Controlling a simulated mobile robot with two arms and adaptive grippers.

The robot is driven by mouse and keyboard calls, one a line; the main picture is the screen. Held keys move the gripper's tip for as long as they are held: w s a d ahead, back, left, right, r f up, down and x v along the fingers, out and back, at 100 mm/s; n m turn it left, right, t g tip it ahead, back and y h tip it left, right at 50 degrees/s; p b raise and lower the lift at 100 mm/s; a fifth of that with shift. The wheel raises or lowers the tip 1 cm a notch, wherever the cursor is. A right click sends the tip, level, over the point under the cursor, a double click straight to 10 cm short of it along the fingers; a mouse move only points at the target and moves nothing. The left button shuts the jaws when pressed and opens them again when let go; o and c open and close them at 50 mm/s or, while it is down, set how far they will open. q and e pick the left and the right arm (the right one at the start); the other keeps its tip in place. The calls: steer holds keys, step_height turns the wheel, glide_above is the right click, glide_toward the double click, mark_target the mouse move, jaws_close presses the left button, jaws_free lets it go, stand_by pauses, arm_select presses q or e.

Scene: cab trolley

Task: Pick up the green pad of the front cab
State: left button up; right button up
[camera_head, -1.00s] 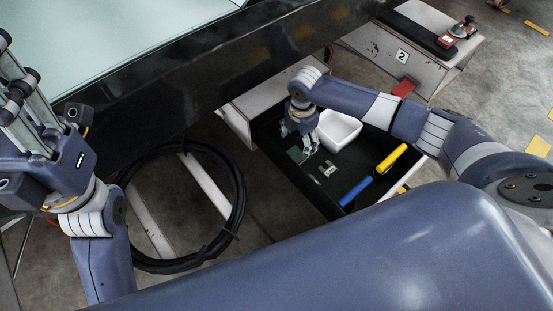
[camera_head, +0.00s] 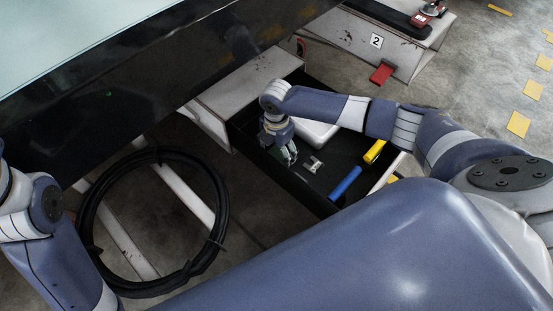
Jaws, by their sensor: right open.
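My right gripper (camera_head: 284,154) is open and points down into a black tray (camera_head: 325,181), near its left end. The green pad lies on the tray floor under and around the gripper's fingers. The gripper hides most of it, and I cannot tell whether the fingers touch it. My left gripper is out of the picture; only part of my left arm shows at the left edge.
The tray also holds a white bin (camera_head: 318,134), a small metal part (camera_head: 312,164), a blue-handled tool (camera_head: 345,184) and a yellow one (camera_head: 374,152). A black cable coil (camera_head: 216,240) lies left of the tray. A grey-white block marked 2 (camera_head: 397,51) stands behind.

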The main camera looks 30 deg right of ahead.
steer(key=shift+f, duration=0.4)
steer(key=c, duration=1.2)
steer(key=shift+o, duration=0.2)
steer(key=shift+r, duration=0.15)
